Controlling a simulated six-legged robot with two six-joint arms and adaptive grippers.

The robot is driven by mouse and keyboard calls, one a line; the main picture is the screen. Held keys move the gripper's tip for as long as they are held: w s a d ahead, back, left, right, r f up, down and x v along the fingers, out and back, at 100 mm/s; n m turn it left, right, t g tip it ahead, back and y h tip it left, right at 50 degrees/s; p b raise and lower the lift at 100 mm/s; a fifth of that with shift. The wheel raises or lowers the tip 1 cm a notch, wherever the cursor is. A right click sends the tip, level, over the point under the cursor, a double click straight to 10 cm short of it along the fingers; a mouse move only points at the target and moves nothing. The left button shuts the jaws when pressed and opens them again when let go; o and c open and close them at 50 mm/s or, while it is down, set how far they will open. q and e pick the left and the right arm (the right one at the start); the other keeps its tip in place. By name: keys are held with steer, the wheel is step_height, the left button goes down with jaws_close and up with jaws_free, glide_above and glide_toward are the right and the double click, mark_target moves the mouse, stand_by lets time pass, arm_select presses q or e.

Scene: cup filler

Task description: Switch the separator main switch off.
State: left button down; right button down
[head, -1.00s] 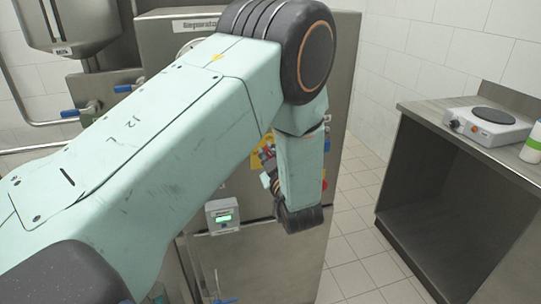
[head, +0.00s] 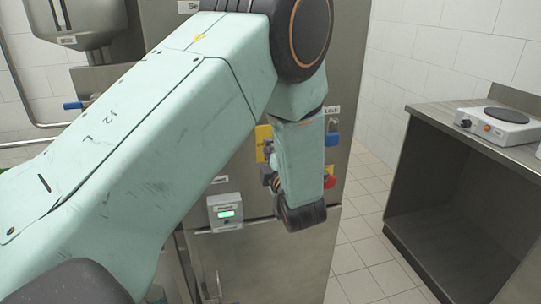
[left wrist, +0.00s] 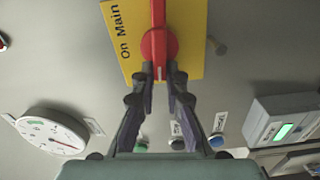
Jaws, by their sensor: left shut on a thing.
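The main switch has a red handle (left wrist: 158,45) on a yellow plate (left wrist: 190,40), which carries the words "On Main", in the left wrist view. The handle lies parallel to the line of words. My left gripper (left wrist: 159,75) is shut on the near end of the red handle, one finger on each side. In the head view the yellow plate (head: 263,143) shows at the left of my forearm, and my left gripper (head: 267,176) is partly hidden there. The red handle is hidden in that view. My right gripper is not in view.
A blue padlock (head: 332,138) hangs right of my wrist, above a red button (head: 329,180). A small display box (head: 225,212) is on the machine front. A dial gauge (left wrist: 50,132) is left in the wrist view. A bench (head: 450,160) with a hotplate (head: 496,123) stands right.

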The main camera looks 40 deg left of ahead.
arm_select(q)
steer(key=shift+s+f+n+b, duration=0.15)
steer(key=shift+f+n+b, duration=0.2)
steer(key=shift+f+n, duration=0.15)
stand_by(0.3)
steer(key=c, duration=1.4)
jaws_free()
steer(key=shift+d+r, duration=0.1)
steer(key=shift+r, duration=0.15)
step_height(320, 180, up, 10)
steer(key=shift+f, duration=0.1)
